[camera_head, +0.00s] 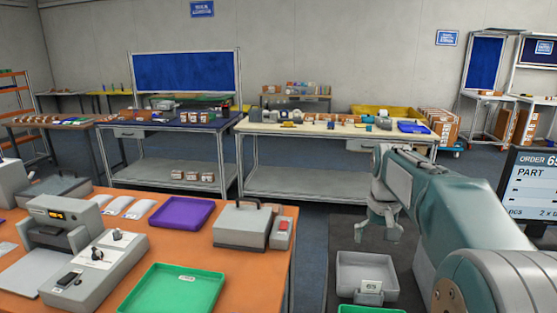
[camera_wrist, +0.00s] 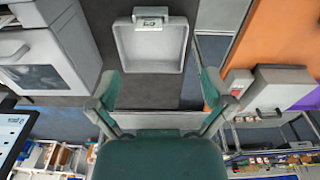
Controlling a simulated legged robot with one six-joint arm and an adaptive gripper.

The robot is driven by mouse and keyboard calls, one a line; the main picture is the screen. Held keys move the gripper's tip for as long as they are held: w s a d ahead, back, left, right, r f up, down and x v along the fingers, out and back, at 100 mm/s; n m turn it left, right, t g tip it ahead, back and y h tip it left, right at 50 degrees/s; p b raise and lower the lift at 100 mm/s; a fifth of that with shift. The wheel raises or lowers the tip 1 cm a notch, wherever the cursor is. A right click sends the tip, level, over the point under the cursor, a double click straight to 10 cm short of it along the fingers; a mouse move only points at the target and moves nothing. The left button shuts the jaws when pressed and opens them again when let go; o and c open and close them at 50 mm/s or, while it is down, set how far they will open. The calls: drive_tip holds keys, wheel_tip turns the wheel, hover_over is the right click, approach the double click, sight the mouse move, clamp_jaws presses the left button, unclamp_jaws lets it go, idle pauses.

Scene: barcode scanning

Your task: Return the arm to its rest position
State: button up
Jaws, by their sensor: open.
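My arm (camera_head: 465,215) reaches in from the right side of the head view, with its wrist bent downward. My gripper (camera_head: 379,236) hangs over the dark floor area, to the right of the orange table (camera_head: 250,264). In the wrist view, the fingers of my gripper (camera_wrist: 158,85) are spread wide apart with nothing between them. A grey bin (camera_head: 352,262) with a white number tag stands below and nearer than the gripper in the head view. It also shows empty beyond the fingers in the wrist view (camera_wrist: 123,47).
The orange table holds a purple tray (camera_head: 182,213), a green tray (camera_head: 172,290), a grey case (camera_head: 243,225) and a grey device (camera_head: 60,218). A screen (camera_head: 530,180) stands at the right edge. A cream-topped bench (camera_head: 300,128) with small items stands behind the gripper.

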drive_tip(key=s+a+r+t, duration=0.1)
drive_tip(key=s+a, duration=0.2)
drive_tip(key=s, duration=0.4)
drive_tip(key=s+a+r+t, duration=0.2)
drive_tip(key=s+a, duration=0.1)
drive_tip(key=s, duration=0.5)
drive_tip(key=s+a+f+n+t, duration=0.1)
drive_tip(key=s+a+f, duration=0.1)
drive_tip(key=s+f, duration=0.4)
drive_tip(key=s, duration=0.5)
drive_tip(key=shift+s+a+n+t, duration=0.2)
drive_tip(key=shift+s+n+t, duration=0.1)
drive_tip(key=shift+t, duration=0.1)
drive_tip(key=shift+d, duration=0.1)
